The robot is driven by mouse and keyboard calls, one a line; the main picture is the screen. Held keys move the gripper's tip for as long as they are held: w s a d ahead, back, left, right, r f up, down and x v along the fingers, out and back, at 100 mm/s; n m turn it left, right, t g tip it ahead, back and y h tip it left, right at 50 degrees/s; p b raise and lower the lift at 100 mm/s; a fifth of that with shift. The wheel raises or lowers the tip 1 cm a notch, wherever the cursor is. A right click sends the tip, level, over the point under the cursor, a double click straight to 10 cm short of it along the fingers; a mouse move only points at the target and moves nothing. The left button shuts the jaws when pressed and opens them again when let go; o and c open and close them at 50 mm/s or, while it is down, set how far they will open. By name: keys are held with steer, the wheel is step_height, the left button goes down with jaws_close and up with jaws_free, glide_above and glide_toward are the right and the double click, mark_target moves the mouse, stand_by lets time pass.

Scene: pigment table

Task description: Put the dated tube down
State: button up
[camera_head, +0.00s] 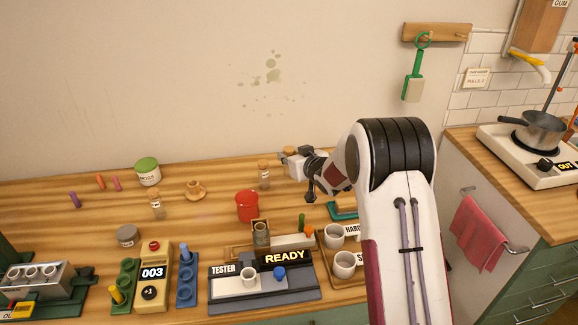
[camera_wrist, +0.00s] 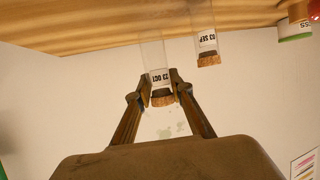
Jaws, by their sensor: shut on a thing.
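My gripper (camera_wrist: 161,88) is shut on a corked glass tube (camera_wrist: 153,55) in the wrist view, which is upside down. Its label ends in OCT; the number is partly hidden by a finger. The fingers grip it near its cork. Another corked tube (camera_wrist: 206,41), labelled 03 SEP, is beside it and apart. In the head view my gripper (camera_head: 287,160) is over the back of the table, and the held tube's cork (camera_head: 290,149) shows behind it. The other tube (camera_head: 264,175) stands upright just left. I cannot tell whether the held tube touches the wood.
A red pot (camera_head: 247,206) stands in front of the tubes. Another corked tube (camera_head: 156,206) and a green-lidded jar (camera_head: 148,172) are further left. The tester (camera_head: 235,290), reading READY, and white cups (camera_head: 345,264) are at the front.

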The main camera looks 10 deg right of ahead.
steer(key=shift+f, duration=1.85)
steer(key=shift+f, duration=0.1)
steer(key=o, duration=1)
steer(key=shift+c, duration=0.2)
steer(key=shift+s+d+r, duration=0.15)
steer(key=shift+s+r, duration=0.2)
steer(key=shift+s, duration=0.15)
steer(key=v, duration=1)
steer(key=shift+s, duration=0.4)
steer(key=shift+d+r, duration=0.1)
steer(key=shift+d, duration=0.05)
